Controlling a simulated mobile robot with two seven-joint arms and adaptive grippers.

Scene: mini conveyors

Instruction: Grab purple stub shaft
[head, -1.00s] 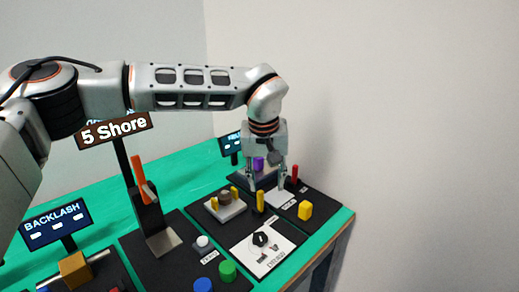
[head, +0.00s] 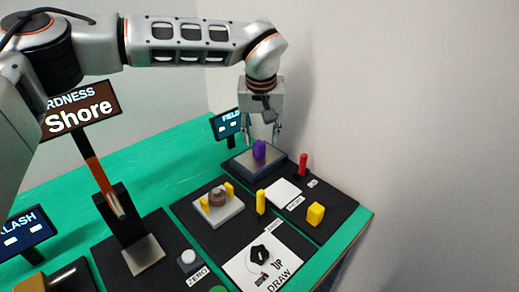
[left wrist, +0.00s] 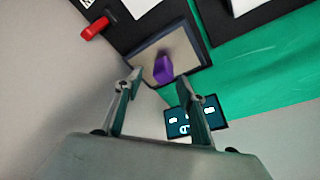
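The purple stub shaft (head: 259,149) stands on a dark, low-rimmed tray (head: 240,167) at the far right part of the green table. My left gripper (head: 262,132) is above and just behind it, fingers pointing down, apart and empty. In the left wrist view the purple shaft (left wrist: 163,68) shows just beyond and between the two open fingertips (left wrist: 157,80), not touched by them. The tray (left wrist: 200,50) lies under it. My right gripper is in neither view.
A red peg (head: 303,164) and a yellow block (head: 315,213) stand on the black panel at right. A yellow peg (head: 261,202) and a light plate with a brown knob (head: 217,198) are nearer. A small screen (head: 226,124) is left of the gripper. A wall is close on the right.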

